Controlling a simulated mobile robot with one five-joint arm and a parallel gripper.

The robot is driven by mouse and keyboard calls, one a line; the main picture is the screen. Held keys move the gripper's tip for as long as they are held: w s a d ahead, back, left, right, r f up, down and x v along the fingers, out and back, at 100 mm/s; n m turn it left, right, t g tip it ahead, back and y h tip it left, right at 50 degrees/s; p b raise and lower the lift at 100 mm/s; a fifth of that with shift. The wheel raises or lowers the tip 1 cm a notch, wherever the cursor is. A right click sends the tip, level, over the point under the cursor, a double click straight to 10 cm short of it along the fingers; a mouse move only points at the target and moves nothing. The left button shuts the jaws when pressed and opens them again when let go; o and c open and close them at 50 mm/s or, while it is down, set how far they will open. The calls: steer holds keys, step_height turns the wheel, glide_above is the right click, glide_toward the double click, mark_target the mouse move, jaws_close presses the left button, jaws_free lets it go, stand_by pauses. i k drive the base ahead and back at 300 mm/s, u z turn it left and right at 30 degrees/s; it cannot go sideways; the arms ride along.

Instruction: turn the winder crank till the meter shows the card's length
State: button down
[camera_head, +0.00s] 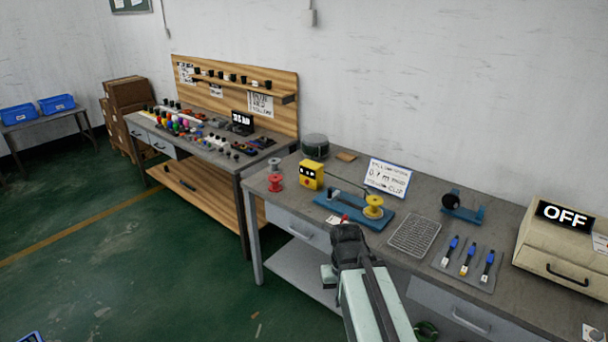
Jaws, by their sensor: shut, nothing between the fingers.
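The winder is a blue base (376,221) with a yellow spool (373,207) on its right end. I cannot make out its crank handle clearly. A yellow box (311,174) with a dark display, apparently the meter, stands to its left; its reading is too small to read. The white card (387,177) with a blue edge stands behind the winder; its text seems to say 0.7 m. My gripper (347,232) is at the bench's front edge, in front of the winder base and apart from the spool. It is shut and empty; its fingers are mostly hidden.
Red and grey spools (276,181) stand left of the yellow box. A wire tray (414,236), a mat with blue-handled tools (467,262), another blue device (462,207) and a beige box marked OFF (560,245) fill the right. A cluttered second bench (190,142) stands at left.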

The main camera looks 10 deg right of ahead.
mark_target(336, 195)
steer(key=u, duration=0.1)
steer(key=i, duration=1)
steer(key=u, duration=0.9)
steer(key=k, duration=0.45)
steer(key=u, duration=0.55)
steer(key=i, duration=0.5)
